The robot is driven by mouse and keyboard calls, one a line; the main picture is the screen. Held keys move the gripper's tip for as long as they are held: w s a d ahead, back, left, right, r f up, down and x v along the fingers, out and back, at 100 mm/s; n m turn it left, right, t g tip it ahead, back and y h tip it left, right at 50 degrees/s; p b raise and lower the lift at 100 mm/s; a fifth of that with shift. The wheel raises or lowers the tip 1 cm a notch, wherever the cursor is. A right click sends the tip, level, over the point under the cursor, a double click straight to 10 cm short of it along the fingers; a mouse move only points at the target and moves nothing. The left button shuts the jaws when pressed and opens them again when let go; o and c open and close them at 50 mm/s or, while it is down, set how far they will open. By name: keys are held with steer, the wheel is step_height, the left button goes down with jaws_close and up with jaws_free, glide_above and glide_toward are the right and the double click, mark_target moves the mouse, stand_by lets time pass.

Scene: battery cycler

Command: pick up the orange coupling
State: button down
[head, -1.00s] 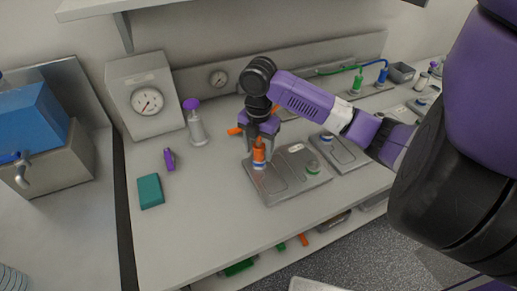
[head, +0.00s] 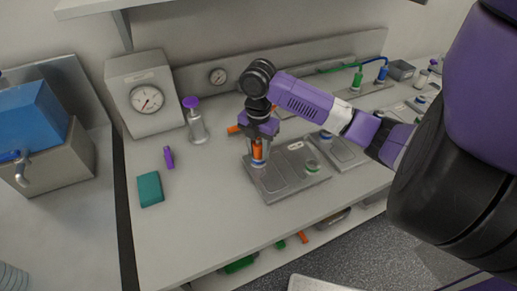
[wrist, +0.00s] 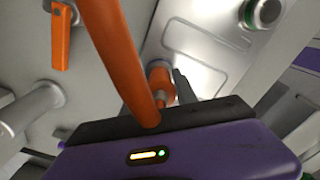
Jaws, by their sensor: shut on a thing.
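The orange coupling (head: 258,150) stands upright at the left end of a grey plate (head: 293,193) on the bench in the head view. A blue and white band shows at its base. My gripper (head: 258,156) points down over it, with its fingers on either side, shut on it. In the wrist view the coupling (wrist: 160,82) shows partly, behind a thick orange hose-like piece (wrist: 122,55) that crosses in front of my gripper. The fingertips are mostly hidden there. I cannot tell any gap between the coupling and the plate.
A silver bottle with a purple top (head: 197,125), a purple piece (head: 169,157) and a teal block (head: 150,189) stand to the left. A gauge box (head: 147,98) is behind. An orange lever (head: 235,129) is close behind my gripper.

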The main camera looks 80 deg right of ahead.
step_height(320, 180, up, 20)
steer(key=shift+b, duration=0.3)
steer(key=c, duration=1.5)
jaws_free()
jaws_close()
steer(key=shift+r, duration=0.1)
step_height(320, 180, up, 5)
steer(key=p, duration=0.4)
steer(key=shift+p, duration=0.4)
steer(key=shift+s, duration=0.1)
